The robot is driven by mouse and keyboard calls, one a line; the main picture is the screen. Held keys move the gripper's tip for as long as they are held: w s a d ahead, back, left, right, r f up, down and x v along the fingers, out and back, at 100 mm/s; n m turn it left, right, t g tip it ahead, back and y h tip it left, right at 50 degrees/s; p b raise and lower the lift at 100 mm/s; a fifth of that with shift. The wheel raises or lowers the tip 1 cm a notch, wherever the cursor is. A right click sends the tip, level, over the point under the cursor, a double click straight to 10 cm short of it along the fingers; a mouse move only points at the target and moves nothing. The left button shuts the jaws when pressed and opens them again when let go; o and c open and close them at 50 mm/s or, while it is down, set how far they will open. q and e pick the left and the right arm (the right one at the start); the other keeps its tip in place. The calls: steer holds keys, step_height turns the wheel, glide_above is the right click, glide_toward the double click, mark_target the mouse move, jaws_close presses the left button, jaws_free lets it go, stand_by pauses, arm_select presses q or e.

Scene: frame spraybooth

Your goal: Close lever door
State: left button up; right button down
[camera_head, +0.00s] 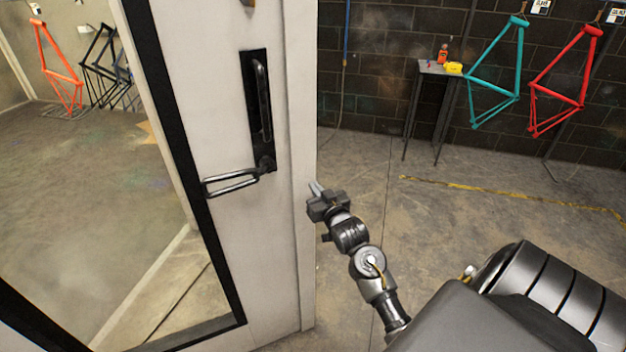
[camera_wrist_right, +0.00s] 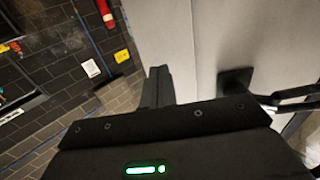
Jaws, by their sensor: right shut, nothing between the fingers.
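The white door (camera_head: 228,262) with a large glass pane stands at the left of the head view, its free edge toward the middle. It carries a black plate with an upright pull handle (camera_head: 263,100) and, below that, a metal lever (camera_head: 230,182) pointing left. My right gripper (camera_head: 317,188) is shut and empty, just right of the door's edge, at about the lever's height in the picture. Whether it touches the door cannot be told. In the right wrist view, the fingers (camera_wrist_right: 158,86) are together near the pale door (camera_wrist_right: 228,40), with the dark handle hardware (camera_wrist_right: 240,82) to their right. My left gripper is out of view.
A small side table (camera_head: 432,68) with a yellow item (camera_head: 453,68) stands by the dark block wall. A teal frame (camera_head: 495,75) and a red frame (camera_head: 565,80) hang there. An orange frame (camera_head: 58,65) shows through the glass. The concrete floor right of the door is clear.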

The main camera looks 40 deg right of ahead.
steer(key=shift+x, duration=1.15)
